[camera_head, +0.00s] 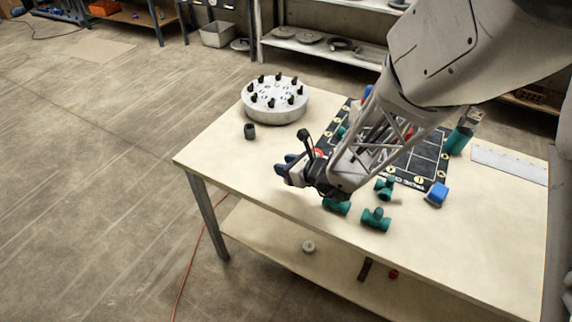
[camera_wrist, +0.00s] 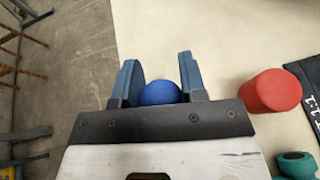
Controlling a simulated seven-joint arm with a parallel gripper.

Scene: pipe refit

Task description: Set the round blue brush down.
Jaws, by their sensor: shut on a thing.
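My gripper (camera_head: 285,166) is over the near left part of the workbench (camera_head: 215,160), close to its front edge. In the wrist view my gripper (camera_wrist: 161,76) has its two blue fingers shut on the round blue brush (camera_wrist: 160,93). Only a rounded blue part of the brush shows between the fingers, low and near the dark gripper plate. In the head view the brush cannot be told apart from the blue fingers. Whether it touches the bench is not clear.
A red cylinder (camera_wrist: 270,91) lies right of the fingers. A grey disc with black fittings (camera_head: 274,101) and a small black cylinder (camera_head: 250,131) stand at the back left.

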